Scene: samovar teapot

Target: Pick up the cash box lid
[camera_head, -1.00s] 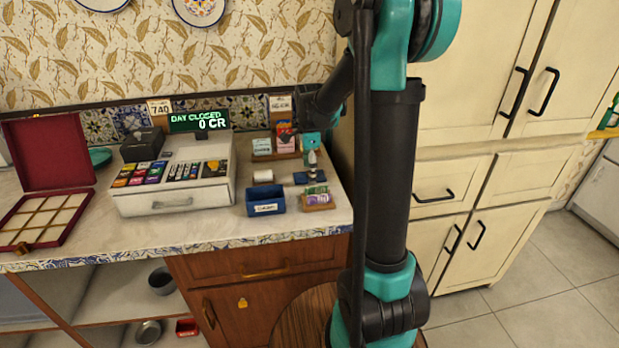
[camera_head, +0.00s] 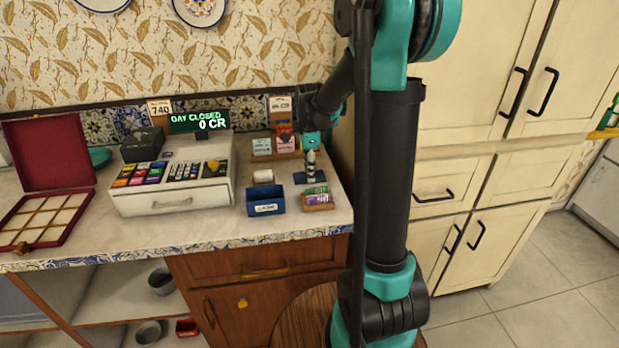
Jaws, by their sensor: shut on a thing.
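A small flat dark-blue piece, which looks like the cash box lid (camera_head: 311,178), is at the right end of the counter. My gripper (camera_head: 311,166) points down from above and is shut on the middle of it. Whether the lid touches the counter or hangs just above it is too small to tell. The open blue cash box (camera_head: 265,209), with a white label on its front, stands to the left of the lid and nearer the counter's front edge. The box's inside is mostly hidden.
A card rack (camera_head: 275,150) stands behind. The white cash register (camera_head: 172,185) and an open red case (camera_head: 45,215) are to the left. Bare counter (camera_head: 290,225) lies in front.

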